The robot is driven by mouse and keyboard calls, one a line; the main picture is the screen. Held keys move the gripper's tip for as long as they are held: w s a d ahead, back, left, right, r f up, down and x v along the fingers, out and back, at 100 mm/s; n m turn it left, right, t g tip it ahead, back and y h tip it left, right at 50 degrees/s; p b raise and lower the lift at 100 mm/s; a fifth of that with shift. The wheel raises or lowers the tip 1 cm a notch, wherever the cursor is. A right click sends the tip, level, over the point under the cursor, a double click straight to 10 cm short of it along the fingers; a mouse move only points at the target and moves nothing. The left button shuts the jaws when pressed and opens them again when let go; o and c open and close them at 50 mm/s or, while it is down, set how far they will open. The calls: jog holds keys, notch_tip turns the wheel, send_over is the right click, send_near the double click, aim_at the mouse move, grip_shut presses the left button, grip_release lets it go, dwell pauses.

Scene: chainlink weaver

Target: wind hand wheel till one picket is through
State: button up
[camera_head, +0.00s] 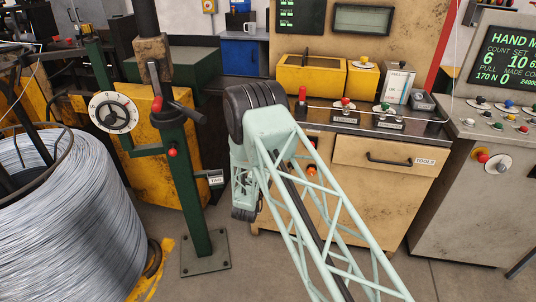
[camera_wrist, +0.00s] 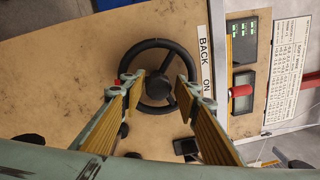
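The hand wheel (camera_wrist: 157,42) shows in the wrist view as a black three-spoked ring with a round hub, on a tan panel beside a "BACK ON" label (camera_wrist: 204,63). My gripper (camera_wrist: 165,84) is open, its two yellow-padded fingers spread on either side of the hub. The fingertips overlap the left and right of the rim; I cannot tell whether they touch it. In the head view I cannot make out the hand wheel, and my fingers are not clear there. No picket can be made out.
A console screen (camera_head: 507,60) at right reads "HAND M", count 6, pull 170 N, made 0. A wire coil (camera_head: 70,230) and a green post (camera_head: 190,185) with a white dial (camera_head: 113,113) stand left. A bench with a drawer (camera_head: 388,160) is behind my arm.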

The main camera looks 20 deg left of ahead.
jog(key=shift+o, duration=0.5)
jog(key=shift+f, duration=0.15)
jog(key=s, duration=1.2)
jog(key=shift+d+f, duration=0.2)
jog(key=shift+d, duration=0.2)
jog(key=shift+r, duration=0.1)
